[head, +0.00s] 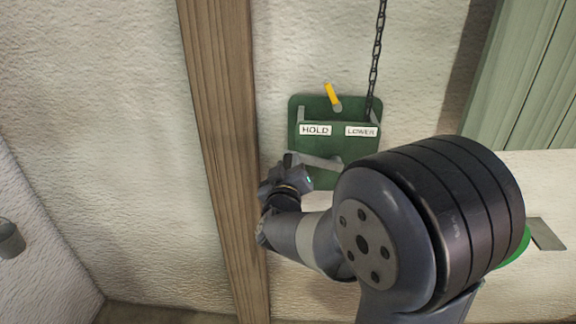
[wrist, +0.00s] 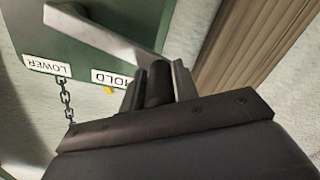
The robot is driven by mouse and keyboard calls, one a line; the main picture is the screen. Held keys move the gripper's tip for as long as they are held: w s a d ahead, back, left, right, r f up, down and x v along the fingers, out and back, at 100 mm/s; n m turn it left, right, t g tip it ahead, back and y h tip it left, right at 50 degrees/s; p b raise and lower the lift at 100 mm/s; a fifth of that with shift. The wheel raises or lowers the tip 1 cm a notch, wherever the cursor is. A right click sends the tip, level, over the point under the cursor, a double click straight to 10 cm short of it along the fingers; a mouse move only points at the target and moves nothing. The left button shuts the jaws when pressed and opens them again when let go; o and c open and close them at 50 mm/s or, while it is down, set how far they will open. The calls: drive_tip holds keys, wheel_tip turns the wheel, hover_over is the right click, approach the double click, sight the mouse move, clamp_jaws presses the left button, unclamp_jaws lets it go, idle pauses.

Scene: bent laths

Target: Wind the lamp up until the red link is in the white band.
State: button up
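A green winch box (head: 310,175) is fixed to the wall, with a HOLD label (head: 315,130) on the left and a LOWER label (head: 361,131) on the right. Its yellow lever (head: 331,92) tilts up and to the left, on the HOLD side. A grey crank arm (head: 322,162) reaches left from the box; it also shows in the wrist view (wrist: 105,38). My gripper (wrist: 158,80) has its fingers close on both sides of the dark crank handle (wrist: 158,88). A dark chain (head: 376,55) runs up out of view. No lamp, red link or white band shows.
A wooden post (head: 222,130) stands just left of the winch and close to my gripper. A green slatted panel (head: 530,80) is at the upper right. A grey bucket-like object (head: 10,240) is at the far left. My arm covers the lower right.

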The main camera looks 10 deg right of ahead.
clamp_jaws()
drive_tip(key=shift+r, duration=0.1)
